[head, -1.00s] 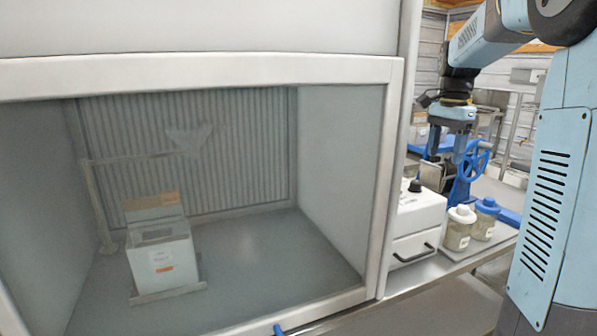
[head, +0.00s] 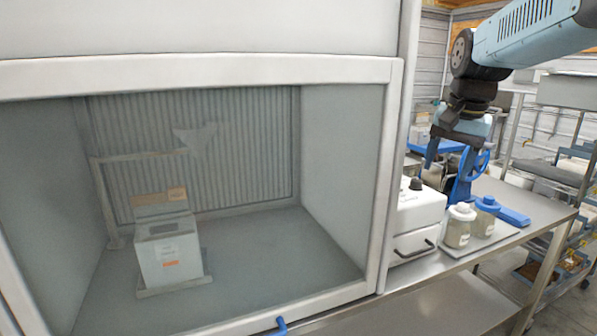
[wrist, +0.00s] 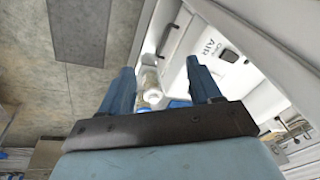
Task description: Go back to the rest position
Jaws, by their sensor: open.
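My gripper (head: 451,158) hangs below my arm at the upper right of the head view, above the bench behind the white drawer unit. Its two blue fingers point down. In the wrist view my gripper (wrist: 162,85) shows both blue fingers spread apart with nothing held between them. The jar and white machine seen past the fingers there lie farther off.
A glass-fronted cabinet (head: 394,180) with a white box (head: 168,255) inside fills the left. A shelf rack stands right.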

